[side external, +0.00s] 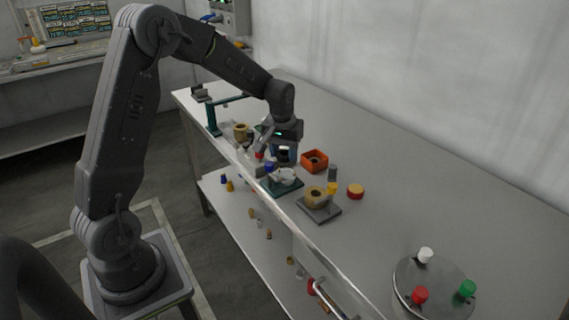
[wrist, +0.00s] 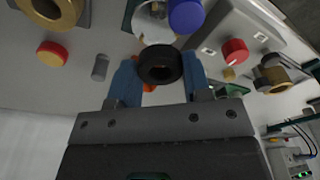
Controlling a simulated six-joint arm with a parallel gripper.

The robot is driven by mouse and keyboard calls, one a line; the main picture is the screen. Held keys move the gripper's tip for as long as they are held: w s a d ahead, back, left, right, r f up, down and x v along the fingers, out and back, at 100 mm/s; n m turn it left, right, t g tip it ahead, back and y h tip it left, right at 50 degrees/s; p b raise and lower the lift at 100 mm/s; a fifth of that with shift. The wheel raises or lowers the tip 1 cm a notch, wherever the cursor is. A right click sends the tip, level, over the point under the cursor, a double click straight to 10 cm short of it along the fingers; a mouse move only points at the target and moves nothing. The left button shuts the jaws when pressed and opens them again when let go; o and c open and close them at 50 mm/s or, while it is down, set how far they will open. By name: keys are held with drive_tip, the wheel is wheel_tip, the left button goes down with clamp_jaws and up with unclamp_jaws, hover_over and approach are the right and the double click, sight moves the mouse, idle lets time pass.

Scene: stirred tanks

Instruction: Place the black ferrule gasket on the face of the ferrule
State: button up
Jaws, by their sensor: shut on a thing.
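The black ferrule gasket (wrist: 160,65) is a thick ring, held between the blue fingertips of my gripper (wrist: 160,74) in the wrist view. In the side view my gripper (side external: 284,155) holds it above the work. A pale, shiny round part (wrist: 155,22), which looks like the ferrule, lies just beyond the gasket in the wrist view. In the side view it appears as a whitish piece (side external: 284,175) on a dark green plate (side external: 290,188), below my gripper. The gasket looks apart from it. The gasket hides part of its near edge, and the exact height gap cannot be told.
A blue cap (wrist: 186,15) is close beside the ferrule. An orange bin (side external: 314,160), a brass ring (side external: 316,196) on a grey plate, a grey cylinder (side external: 332,173) and a red-and-yellow cap (side external: 355,191) stand nearby. A round plate (side external: 435,282) with coloured caps is at the near right.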

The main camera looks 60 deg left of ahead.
sight(285, 175)
drive_tip(key=shift+d+f, duration=0.1)
drive_tip(key=shift+f, duration=1.95)
drive_tip(key=shift+f, duration=0.4)
drive_tip(key=shift+f, duration=0.2)
drive_tip(key=o, duration=1)
drive_tip(key=shift+r, duration=0.1)
